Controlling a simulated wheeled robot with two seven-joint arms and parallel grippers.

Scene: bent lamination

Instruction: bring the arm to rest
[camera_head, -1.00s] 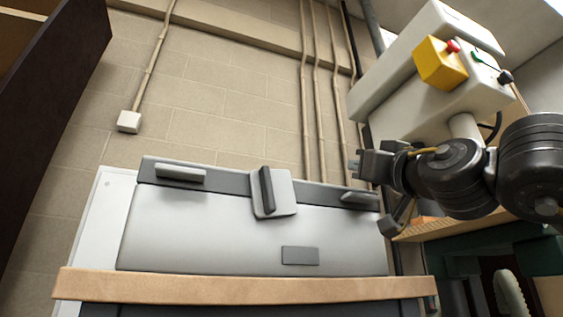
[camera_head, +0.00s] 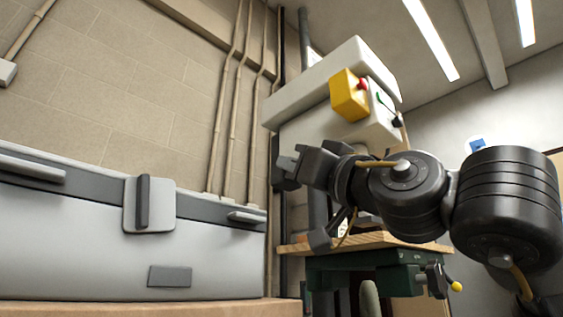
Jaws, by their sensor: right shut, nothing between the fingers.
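My right arm comes in from the right edge, its dark rounded links reaching toward the middle of the view. My right gripper (camera_head: 290,163) is at the end of it, shut and empty. It shows in front of the wall and the machine, to the right of the grey case, and touches nothing that I can see. My left gripper is not in view.
A grey case (camera_head: 70,245) with a latch plate (camera_head: 150,204) sits on a wooden top (camera_head: 150,311) at the left. A white machine (camera_head: 320,140) with a yellow switch box (camera_head: 348,95) stands behind my right arm. A wooden-topped green bench (camera_head: 375,275) is below.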

